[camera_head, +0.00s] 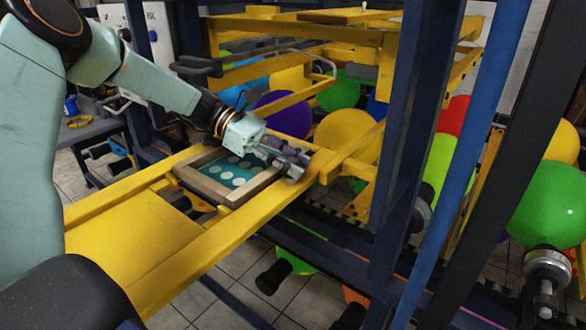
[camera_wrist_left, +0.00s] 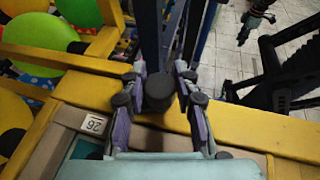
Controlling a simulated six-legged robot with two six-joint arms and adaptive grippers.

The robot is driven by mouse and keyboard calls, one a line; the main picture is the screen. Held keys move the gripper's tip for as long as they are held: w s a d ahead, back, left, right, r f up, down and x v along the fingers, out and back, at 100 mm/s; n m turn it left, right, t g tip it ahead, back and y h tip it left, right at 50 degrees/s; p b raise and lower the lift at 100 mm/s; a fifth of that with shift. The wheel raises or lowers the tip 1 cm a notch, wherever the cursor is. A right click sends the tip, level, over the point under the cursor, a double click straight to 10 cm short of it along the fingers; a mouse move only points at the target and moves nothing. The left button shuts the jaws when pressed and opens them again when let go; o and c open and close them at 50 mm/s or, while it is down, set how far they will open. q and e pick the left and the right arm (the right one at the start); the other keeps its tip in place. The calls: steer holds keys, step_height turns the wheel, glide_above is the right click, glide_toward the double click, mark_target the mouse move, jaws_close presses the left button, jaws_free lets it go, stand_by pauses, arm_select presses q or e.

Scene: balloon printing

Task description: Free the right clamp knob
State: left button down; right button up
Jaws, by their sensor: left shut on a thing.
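The right clamp knob (camera_wrist_left: 159,88) is a dark, round-topped knob at the far edge of the yellow frame in the left wrist view. My left gripper (camera_head: 293,163) reaches over the right end of the printing screen in the head view. The purple fingers of the left gripper (camera_wrist_left: 161,78) stand on either side of the knob in the wrist view, shut on it. The fingers hide the knob in the head view. The printing screen (camera_head: 184,178) has a pale wooden border and teal mesh with several pale ovals. My right gripper is in neither view.
Yellow beams (camera_head: 215,258) run around the screen. Dark blue uprights (camera_head: 398,120) stand close to the right of the gripper. Several coloured balloons, such as a purple one (camera_head: 283,112) and a green one (camera_head: 548,203), hang behind and at right. A tag (camera_wrist_left: 94,124) sits on the screen border.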

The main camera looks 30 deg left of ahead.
arm_select(q)
steer(key=shift+m+g, duration=0.4)
steer(key=shift+g, duration=0.1)
steer(key=c, duration=1)
jaws_free()
steer(key=shift+a, duration=0.2)
steer(key=shift+d, duration=0.1)
